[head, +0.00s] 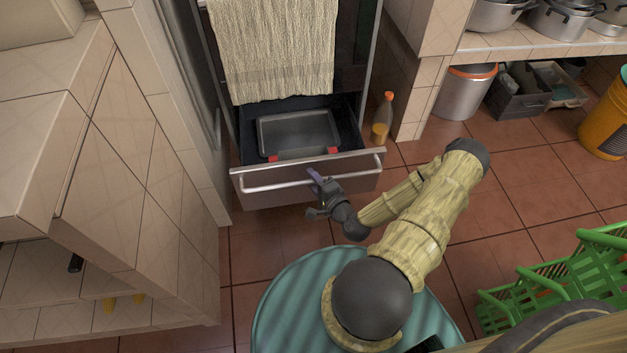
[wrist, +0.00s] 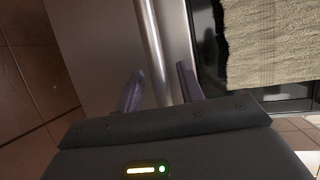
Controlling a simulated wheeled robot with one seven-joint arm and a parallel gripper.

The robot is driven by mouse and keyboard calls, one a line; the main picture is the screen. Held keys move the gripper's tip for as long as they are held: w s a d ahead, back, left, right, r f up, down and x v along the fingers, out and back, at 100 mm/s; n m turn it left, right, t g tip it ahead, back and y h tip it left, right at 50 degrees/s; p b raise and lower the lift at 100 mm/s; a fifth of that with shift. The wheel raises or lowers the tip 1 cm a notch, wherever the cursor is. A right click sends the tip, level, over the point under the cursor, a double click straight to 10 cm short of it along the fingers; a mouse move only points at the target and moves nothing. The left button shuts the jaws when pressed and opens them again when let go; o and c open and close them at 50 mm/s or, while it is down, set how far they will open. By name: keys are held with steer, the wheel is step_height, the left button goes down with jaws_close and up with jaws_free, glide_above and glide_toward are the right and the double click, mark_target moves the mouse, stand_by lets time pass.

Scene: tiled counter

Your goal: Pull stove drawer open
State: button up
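The stove drawer (head: 290,197) stands pulled out below the oven, with a grey baking tray (head: 298,130) visible inside it. A long metal handle (head: 270,186) runs across the drawer front; it also shows as a bright bar in the wrist view (wrist: 152,40). My gripper (head: 316,177) is at the handle, near the middle of the drawer front. In the wrist view my gripper (wrist: 160,78) has its two fingers apart, one on each side of the bar, with a small gap showing. Contact with the bar cannot be made out.
A beige towel (head: 275,50) hangs on the oven front above the drawer. A bottle (head: 383,118) stands on the floor just right of the drawer. Tiled cabinets (head: 140,160) are close on the left. Green crates (head: 560,280) stand at the lower right. Floor between is clear.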

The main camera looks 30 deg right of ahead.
steer(key=p+v, duration=0.5)
steer(key=v, duration=1.2)
steer(key=shift+s, duration=0.25)
steer(key=shift+w, duration=0.1)
steer(key=w+d+r+n+g+p, duration=0.1)
steer(key=w+d+r+n+g, duration=0.3)
steer(key=w+r+n+g, duration=0.65)
steer(key=s+a+r+n+g+h+p, duration=0.1)
steer(key=s+a+r+n, duration=0.25)
steer(key=a+r, duration=0.55)
steer(key=s+a+r+n+g+h, duration=0.15)
steer(key=a+r+n, duration=0.25)
steer(key=a+r, duration=0.55)
step_height(320, 180, up, 40)
steer(key=d+p, duration=0.1)
steer(key=p, duration=3.7)
steer(key=shift+d+f, duration=0.2)
steer(key=shift+d, duration=0.1)
